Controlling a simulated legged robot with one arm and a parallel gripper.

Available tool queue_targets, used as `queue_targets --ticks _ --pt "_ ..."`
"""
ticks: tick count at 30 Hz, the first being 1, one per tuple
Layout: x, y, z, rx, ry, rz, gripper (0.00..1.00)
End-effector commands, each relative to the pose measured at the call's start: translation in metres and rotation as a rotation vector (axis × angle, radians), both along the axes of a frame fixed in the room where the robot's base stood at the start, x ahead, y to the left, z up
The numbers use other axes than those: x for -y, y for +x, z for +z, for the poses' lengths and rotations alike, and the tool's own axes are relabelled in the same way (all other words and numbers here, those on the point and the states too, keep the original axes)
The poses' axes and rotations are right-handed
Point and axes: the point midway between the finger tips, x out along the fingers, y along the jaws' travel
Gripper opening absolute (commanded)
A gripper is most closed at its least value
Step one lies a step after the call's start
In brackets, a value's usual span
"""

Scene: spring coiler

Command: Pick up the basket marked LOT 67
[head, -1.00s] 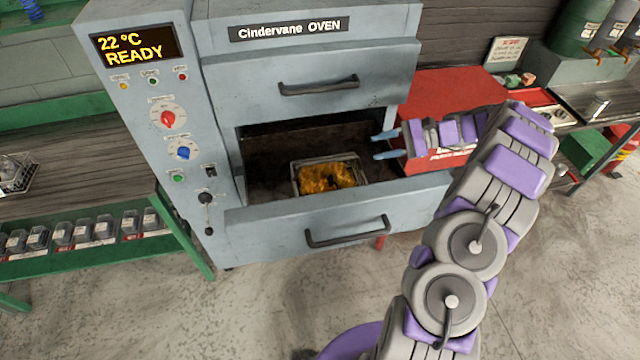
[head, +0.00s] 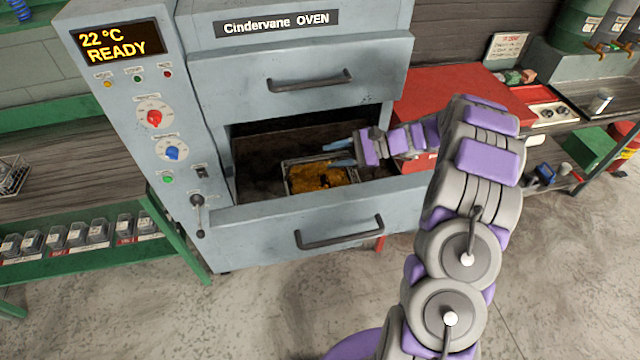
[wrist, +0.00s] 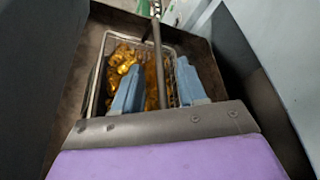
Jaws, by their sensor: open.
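A wire basket (head: 288,180) holding golden-orange pieces sits inside the oven's open lower drawer. No LOT 67 mark can be read on it. My gripper (head: 341,154) is open and empty over the basket's back right part, with its blue fingers pointing left. In the wrist view the basket's wire rim (wrist: 98,72) lies beyond the two spread fingers (wrist: 158,85). A dark bar rises between the fingers; it may be the basket's handle. Whether the fingers touch the basket cannot be told.
The grey Cindervane oven (head: 300,60) reads 22 °C READY. The drawer front (head: 310,222) and walls stand around the basket. A red cabinet (head: 465,95) is right of the oven. Another wire basket (head: 12,176) is on the left bench (head: 70,165). Several small containers sit on the shelf below.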

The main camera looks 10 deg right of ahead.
Motion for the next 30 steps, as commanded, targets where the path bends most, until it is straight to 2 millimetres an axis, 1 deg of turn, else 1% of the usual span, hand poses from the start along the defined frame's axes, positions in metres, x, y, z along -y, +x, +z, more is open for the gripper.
queue_targets --ticks 1,4,8,11,23,24,30 --pt "-0.006 0.001 -0.002 0.0 -0.001 0.001 0.41" --pt "-0.017 0.002 -0.003 0.0 -0.006 0.002 0.41" --pt "-0.025 0.002 -0.002 0.001 -0.013 0.002 0.41" --pt "-0.027 0.002 -0.002 0.0 -0.015 0.002 0.4" --pt "-0.013 0.002 -0.003 0.0 -0.002 0.0 0.02" --pt "-0.013 0.002 -0.003 -0.001 -0.004 0.0 0.0" --pt "-0.019 0.002 -0.003 -0.001 -0.009 0.001 0.0"
